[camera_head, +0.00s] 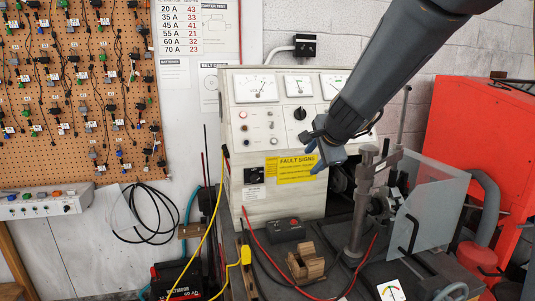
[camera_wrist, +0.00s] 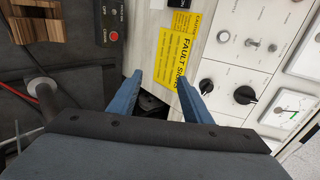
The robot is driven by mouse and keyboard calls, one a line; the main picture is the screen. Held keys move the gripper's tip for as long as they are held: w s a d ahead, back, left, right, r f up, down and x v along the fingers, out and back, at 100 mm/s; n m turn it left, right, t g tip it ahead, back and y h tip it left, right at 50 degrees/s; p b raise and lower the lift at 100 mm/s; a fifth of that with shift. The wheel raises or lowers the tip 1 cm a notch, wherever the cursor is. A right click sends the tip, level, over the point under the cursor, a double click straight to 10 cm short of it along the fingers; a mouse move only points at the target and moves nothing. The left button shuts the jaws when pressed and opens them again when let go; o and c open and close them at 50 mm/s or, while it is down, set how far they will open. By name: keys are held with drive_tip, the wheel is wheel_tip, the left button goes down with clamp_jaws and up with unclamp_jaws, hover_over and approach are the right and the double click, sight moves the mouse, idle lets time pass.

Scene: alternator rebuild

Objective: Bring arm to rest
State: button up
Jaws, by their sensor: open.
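My gripper (camera_head: 323,156) hangs at the end of my dark arm, which comes in from the top right of the head view. It is in front of the white test bench panel (camera_head: 246,128), close to the yellow fault signs label (camera_head: 292,169). In the wrist view my gripper (camera_wrist: 160,77) shows two blue fingers spread apart with nothing between them. The yellow label also shows in the wrist view (camera_wrist: 178,48), beyond the fingers. Whether the fingers touch the panel I cannot tell.
Below are a wooden block (camera_head: 305,264), a dark control box (camera_head: 285,229) and a metal post (camera_head: 361,205) on the bench top. A clear guard (camera_head: 430,205) and a red cabinet (camera_head: 480,125) stand to the right. Yellow and red cables run across the front.

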drive_tip(key=s+f+n+g, duration=0.2)
drive_tip(key=s+f+n, duration=0.3)
drive_tip(key=s, duration=0.5)
drive_tip(key=s+f+n+g+h, duration=0.1)
drive_tip(key=s+f+n+g, duration=0.2)
drive_tip(key=s+f+n, duration=0.2)
drive_tip(key=s+f+n+g, duration=0.3)
drive_tip(key=s+f, duration=0.6)
drive_tip(key=s, duration=0.7)
drive_tip(key=d+n, duration=0.1)
drive_tip(key=n, duration=0.1)
drive_tip(key=shift+f+n, duration=0.4)
drive_tip(key=shift+a, duration=0.1)
idle(2.6)
